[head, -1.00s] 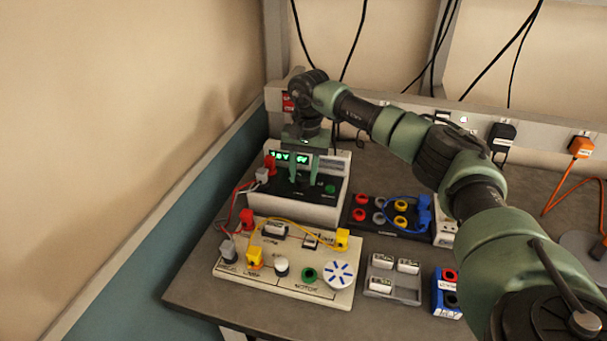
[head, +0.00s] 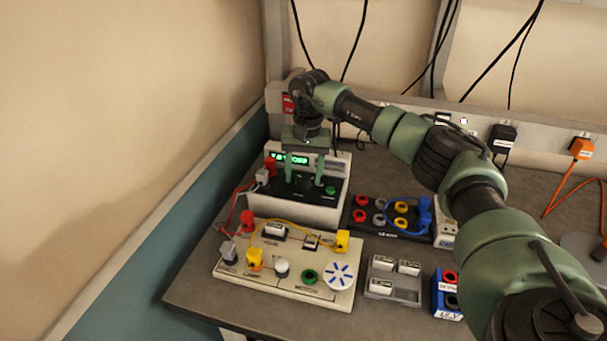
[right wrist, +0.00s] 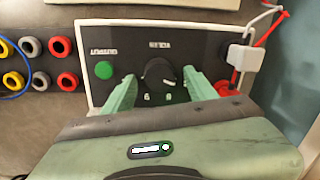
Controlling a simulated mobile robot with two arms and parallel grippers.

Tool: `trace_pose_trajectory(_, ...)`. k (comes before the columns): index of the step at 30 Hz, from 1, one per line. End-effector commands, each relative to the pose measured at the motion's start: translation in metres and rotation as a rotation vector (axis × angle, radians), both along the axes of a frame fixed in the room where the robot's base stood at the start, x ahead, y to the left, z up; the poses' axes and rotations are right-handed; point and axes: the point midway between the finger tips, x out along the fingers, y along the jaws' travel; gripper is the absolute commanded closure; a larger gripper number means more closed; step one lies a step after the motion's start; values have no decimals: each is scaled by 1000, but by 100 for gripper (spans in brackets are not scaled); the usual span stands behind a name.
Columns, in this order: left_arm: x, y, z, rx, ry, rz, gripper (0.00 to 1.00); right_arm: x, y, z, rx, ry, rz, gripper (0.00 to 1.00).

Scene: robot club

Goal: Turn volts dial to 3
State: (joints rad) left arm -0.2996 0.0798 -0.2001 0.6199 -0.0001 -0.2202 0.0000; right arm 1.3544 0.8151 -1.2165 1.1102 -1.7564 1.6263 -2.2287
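The power supply (head: 300,211) is a pale box with a dark front panel at the back left of the table. Its volts dial (right wrist: 158,74) is a round black knob in the right wrist view, with white markings around it. My right gripper (right wrist: 160,76) is open, one green finger on each side of the dial, with gaps showing. In the head view my right gripper (head: 304,184) reaches down over the panel and hides the dial. A green display (head: 290,158) is lit; I cannot read its digits surely. My left gripper is out of view.
A green button (right wrist: 104,70) sits beside the dial. Red and white leads (right wrist: 246,56) plug in at its other side. A cream circuit board (head: 235,272) with yellow leads stands in front. A black socket block (head: 350,226) is to the right.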

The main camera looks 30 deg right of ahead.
Motion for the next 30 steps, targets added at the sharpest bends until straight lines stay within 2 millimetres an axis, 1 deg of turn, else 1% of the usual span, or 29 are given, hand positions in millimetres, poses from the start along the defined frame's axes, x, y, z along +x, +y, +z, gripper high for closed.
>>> trace_pose_trajectory(5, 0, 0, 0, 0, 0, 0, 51, -1, 0, -1, 0, 3, 0, 43)
trace_pose_trajectory(8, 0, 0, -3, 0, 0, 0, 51, -1, 0, 5, 0, 2, 0, 43)
trace_pose_trajectory(11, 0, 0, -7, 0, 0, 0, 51, -1, -1, 19, 1, -1, 0, 43)
trace_pose_trajectory(18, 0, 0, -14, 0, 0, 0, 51, -2, -3, 60, 1, -2, 0, 43)
trace_pose_trajectory(21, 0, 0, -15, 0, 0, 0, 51, -2, -3, 70, 1, -1, 0, 43)
trace_pose_trajectory(24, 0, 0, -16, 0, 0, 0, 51, -3, -3, 76, 0, 1, 1, 43)
trace_pose_trajectory(30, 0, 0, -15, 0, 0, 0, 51, -3, -4, 77, 0, 2, 0, 43)
